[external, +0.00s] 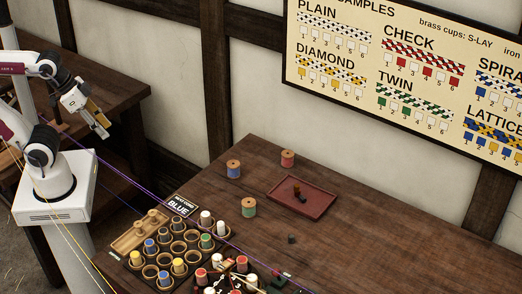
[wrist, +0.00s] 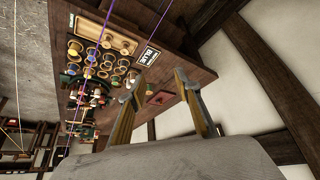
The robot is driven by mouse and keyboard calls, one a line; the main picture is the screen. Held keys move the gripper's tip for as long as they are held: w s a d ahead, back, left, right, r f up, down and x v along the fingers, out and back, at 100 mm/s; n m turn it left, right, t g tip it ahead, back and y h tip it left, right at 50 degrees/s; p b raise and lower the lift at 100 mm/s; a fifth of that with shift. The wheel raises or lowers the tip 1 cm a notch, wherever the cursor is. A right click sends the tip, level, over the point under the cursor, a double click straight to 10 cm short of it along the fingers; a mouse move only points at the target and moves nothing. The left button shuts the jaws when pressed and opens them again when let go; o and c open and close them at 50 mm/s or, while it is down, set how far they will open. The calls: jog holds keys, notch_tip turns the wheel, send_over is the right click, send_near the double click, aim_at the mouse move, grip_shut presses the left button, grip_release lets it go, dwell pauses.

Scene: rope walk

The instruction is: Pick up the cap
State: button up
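I cannot tell for sure which thing is the cap. A small dark piece (external: 291,239) lies alone on the wooden table in the external view. Another small dark thing (external: 299,195) is in the red tray (external: 318,212); the tray also shows in the wrist view (wrist: 160,98). My gripper (external: 102,128) is raised at the left, well away from both dark pieces. In the wrist view its two yellow-sided fingers (wrist: 160,80) are spread apart with nothing between them.
Thread spools in blue (external: 233,170), red (external: 287,158) and green (external: 249,208) stand near the tray. A rack of bobbins (external: 178,248) fills the front left, beside a "BLUE" sign (external: 181,205). Strung threads cross the left side. The table's right part is clear.

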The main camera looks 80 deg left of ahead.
jog(key=w+d+f, duration=0.2)
jog(key=w+f, duration=0.5)
jog(key=w, duration=0.8)
jog(key=w+d+f+g, duration=0.1)
jog(key=w+f, duration=0.6)
jog(key=w, duration=0.9)
jog(key=w+d+f+g, duration=0.1)
jog(key=w+d+f, duration=0.3)
jog(key=w, duration=1.2)
notch_tip(320, 180, down, 4)
jog(key=shift+r+m, duration=0.15)
jog(key=shift+m, duration=0.15)
jog(key=shift+t, duration=0.3)
jog(key=w, duration=0.4)
jog(key=shift+d, duration=0.3)
jog(key=t, duration=0.2)
send_near(297, 188)
jog(key=shift+w+a, duration=0.4)
jog(key=shift+f, duration=0.25)
jog(key=shift+x, duration=1.25)
